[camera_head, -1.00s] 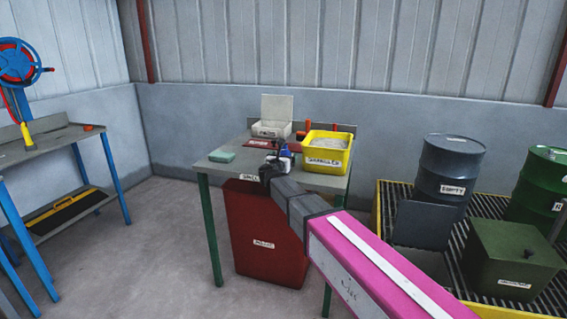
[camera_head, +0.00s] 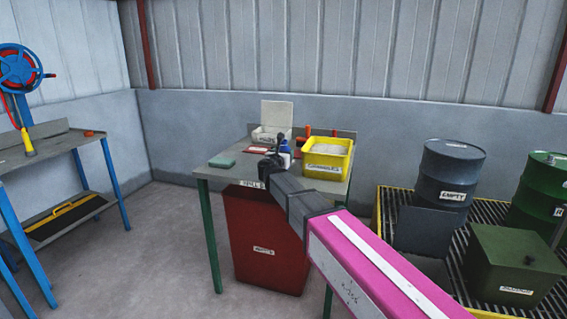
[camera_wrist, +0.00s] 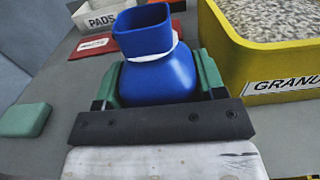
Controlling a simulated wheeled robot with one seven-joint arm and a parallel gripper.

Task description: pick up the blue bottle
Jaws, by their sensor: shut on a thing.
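The blue bottle (camera_wrist: 157,68) stands out large in the wrist view, with a square open neck and a white band around it. My gripper (camera_wrist: 160,88) is shut on it, with a green finger pad on each side of its body. In the head view the bottle (camera_head: 285,149) is a small blue and white shape, partly hidden behind my gripper (camera_head: 272,165) at the work table. The bottle's base is hidden, so I cannot tell whether it touches the table top (camera_head: 322,186).
A yellow tub of granules (camera_head: 328,174) stands close to the bottle's right. A white pads box (camera_head: 271,137) is behind, and a green block (camera_head: 222,160) lies to the left. A red bin (camera_head: 262,245) is under the table. Drums (camera_head: 450,175) stand at right.

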